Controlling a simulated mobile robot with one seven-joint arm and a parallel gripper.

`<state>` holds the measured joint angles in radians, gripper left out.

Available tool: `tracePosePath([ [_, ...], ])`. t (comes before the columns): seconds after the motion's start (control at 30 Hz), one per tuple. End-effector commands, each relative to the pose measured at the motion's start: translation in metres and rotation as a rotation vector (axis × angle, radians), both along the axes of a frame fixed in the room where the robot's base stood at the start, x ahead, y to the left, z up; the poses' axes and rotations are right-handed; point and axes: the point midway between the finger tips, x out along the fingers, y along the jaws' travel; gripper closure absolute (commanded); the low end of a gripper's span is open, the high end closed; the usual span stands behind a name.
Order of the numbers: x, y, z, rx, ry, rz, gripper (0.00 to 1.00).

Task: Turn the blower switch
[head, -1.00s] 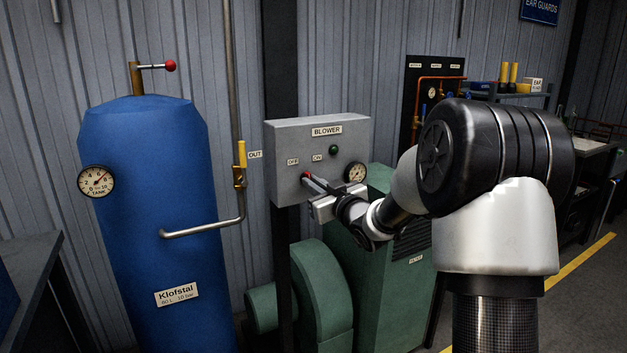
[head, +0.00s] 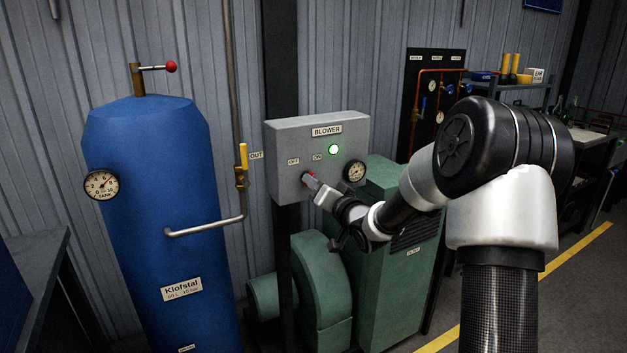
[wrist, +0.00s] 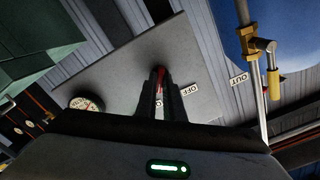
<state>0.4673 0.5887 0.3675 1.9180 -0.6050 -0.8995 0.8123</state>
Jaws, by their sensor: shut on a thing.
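The grey blower box (head: 290,140) stands in the middle of the head view, with OFF and ON labels on its front. Its round lamp (head: 334,149) glows green. The blower switch (head: 309,177) is a small knob with red on it, below the labels. My gripper (head: 316,186) is at the switch and shut on it, and it partly hides it. In the wrist view the red of the switch (wrist: 161,80) shows between the two dark fingers of my gripper (wrist: 161,92), against the tilted box face (wrist: 120,75).
A small gauge (head: 355,171) sits on the box, right of my gripper. A blue tank (head: 150,210) with a pipe and a yellow-handled valve (head: 243,158) stands to the left. The green blower housing (head: 320,290) is below the box, with a green cabinet (head: 395,265) beside it.

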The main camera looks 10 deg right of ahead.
Motion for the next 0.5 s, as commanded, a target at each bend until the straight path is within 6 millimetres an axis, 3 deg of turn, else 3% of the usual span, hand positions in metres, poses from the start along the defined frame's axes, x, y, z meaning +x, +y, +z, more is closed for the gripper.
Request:
tracePosePath([
  [0.5,-0.0003,-0.0003,-0.0015,0.067,0.024,-0.001,1.00],
])
